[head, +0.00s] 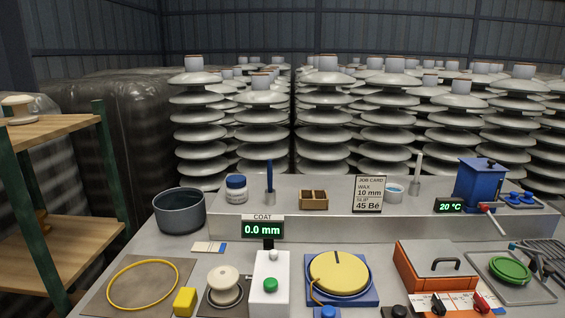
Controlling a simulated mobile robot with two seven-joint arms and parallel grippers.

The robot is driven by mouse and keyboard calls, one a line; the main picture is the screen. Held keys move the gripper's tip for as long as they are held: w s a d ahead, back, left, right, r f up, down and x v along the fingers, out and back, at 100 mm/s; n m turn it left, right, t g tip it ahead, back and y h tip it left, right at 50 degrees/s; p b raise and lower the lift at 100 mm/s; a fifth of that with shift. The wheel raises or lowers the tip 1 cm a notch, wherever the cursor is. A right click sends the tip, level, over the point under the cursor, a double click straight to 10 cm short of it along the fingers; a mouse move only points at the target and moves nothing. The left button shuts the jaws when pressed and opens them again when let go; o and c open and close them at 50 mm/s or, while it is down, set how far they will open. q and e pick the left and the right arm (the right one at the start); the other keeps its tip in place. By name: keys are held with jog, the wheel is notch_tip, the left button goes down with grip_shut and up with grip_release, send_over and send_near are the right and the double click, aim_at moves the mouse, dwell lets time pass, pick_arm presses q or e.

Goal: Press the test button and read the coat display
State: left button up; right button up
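The coat display (263,229) stands at the middle of the table, under a small label reading COAT. It shows 0.0 mm in green digits. A white box (264,305) is in front of it, with a round green button (270,285) on its front that may be the test button. A small pale knob (273,256) sits on top of the box. I cannot tell from this view whether the button is pressed. Neither of my grippers is in view.
A blue turntable with a yellow disc (339,272) is right of the box. A pale insulator piece (223,283) and yellow block (185,302) are left. An orange box (436,268) is farther right. A job card (369,194) reads wax 10 mm. Another display (450,207) reads 20 °C.

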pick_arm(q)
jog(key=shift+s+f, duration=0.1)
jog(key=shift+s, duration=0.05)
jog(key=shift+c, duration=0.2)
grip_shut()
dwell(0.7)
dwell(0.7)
